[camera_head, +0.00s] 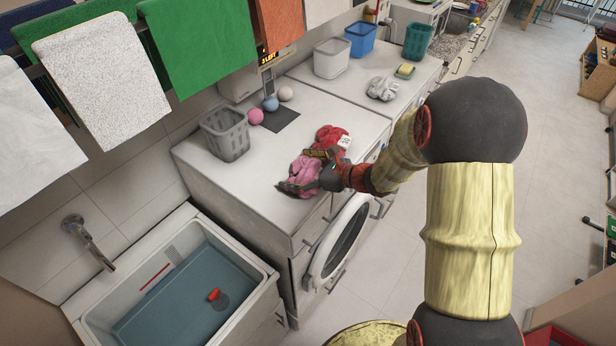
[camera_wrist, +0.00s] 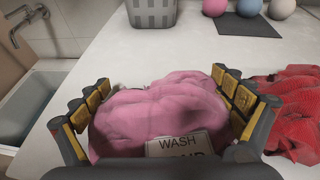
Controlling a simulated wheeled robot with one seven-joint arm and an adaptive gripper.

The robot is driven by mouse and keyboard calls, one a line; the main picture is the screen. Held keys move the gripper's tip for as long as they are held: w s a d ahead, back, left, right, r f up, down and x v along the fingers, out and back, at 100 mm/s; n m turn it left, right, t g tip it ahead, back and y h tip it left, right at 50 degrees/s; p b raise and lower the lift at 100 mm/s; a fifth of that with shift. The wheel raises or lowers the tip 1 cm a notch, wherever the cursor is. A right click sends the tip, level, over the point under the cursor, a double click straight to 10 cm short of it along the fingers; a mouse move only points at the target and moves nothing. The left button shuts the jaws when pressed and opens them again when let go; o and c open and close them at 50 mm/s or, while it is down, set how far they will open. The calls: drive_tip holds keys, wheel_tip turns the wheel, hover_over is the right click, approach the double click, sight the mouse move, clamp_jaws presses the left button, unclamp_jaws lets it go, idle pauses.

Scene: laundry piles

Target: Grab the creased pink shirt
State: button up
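The creased pink shirt (camera_head: 300,176) lies crumpled on the white top above the washing machine. In the wrist view the pink shirt (camera_wrist: 160,108) fills the space between my fingers, with a white label reading "WASH" on its near side. My gripper (camera_head: 322,166) is down at the shirt. In the wrist view my gripper (camera_wrist: 155,100) has its fingers spread wide, one on each side of the shirt. The fingers are at or close against the cloth; firm contact cannot be told. The fingertips are partly hidden by the cloth.
A red crumpled cloth (camera_head: 330,136) lies right beside the pink shirt. A grey basket (camera_head: 225,133) and several balls (camera_head: 270,103) stand behind. A sink (camera_head: 180,290) with water is at lower left. The open round washer door (camera_head: 342,238) juts out below the worktop.

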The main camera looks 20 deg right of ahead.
drive_tip(key=c, duration=0.5)
